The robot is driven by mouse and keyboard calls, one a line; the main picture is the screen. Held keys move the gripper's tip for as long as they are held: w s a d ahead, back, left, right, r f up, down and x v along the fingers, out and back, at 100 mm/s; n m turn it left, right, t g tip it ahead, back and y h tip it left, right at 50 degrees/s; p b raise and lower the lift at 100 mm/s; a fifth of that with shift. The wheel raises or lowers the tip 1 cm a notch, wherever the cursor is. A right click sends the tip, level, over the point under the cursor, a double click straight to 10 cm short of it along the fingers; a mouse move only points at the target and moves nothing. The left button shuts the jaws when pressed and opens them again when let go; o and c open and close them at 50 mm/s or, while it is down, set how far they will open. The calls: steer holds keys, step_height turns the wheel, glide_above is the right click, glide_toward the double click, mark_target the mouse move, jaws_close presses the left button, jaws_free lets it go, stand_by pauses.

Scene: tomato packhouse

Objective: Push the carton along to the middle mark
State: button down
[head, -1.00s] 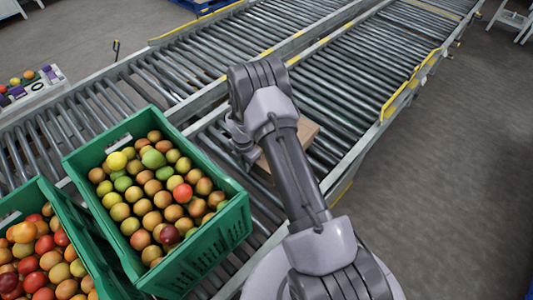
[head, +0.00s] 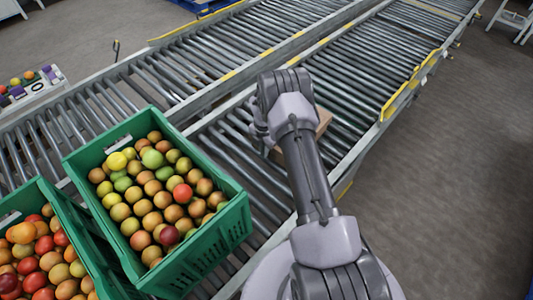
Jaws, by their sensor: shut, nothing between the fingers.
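The brown carton (head: 323,121) lies on the rollers of the nearer conveyor, mostly hidden behind my arm; only its right edge and a sliver on the left show. My gripper (head: 261,136) is at the carton's left side, low over the rollers, and is shut and empty. My wrist hides most of the fingers, so I cannot tell whether they touch the carton. Short yellow marks show on the rail between the conveyors, one of them left of my wrist (head: 229,75). I cannot tell which is the middle mark.
A green crate (head: 205,238) of tomatoes stands on the near conveyor at the lower left, with a second green crate (head: 72,222) beside it. The rollers (head: 365,75) beyond the carton are clear. A yellow guard (head: 410,86) edges the right side.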

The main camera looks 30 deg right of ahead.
steer(key=shift+d, duration=0.15)
steer(key=shift+w+d, duration=0.6)
steer(key=shift+d, duration=1.3)
steer(key=shift+w+d, duration=0.6)
steer(key=shift+d, duration=1.25)
steer(key=shift+w+d, duration=0.6)
steer(key=shift+d, duration=1.3)
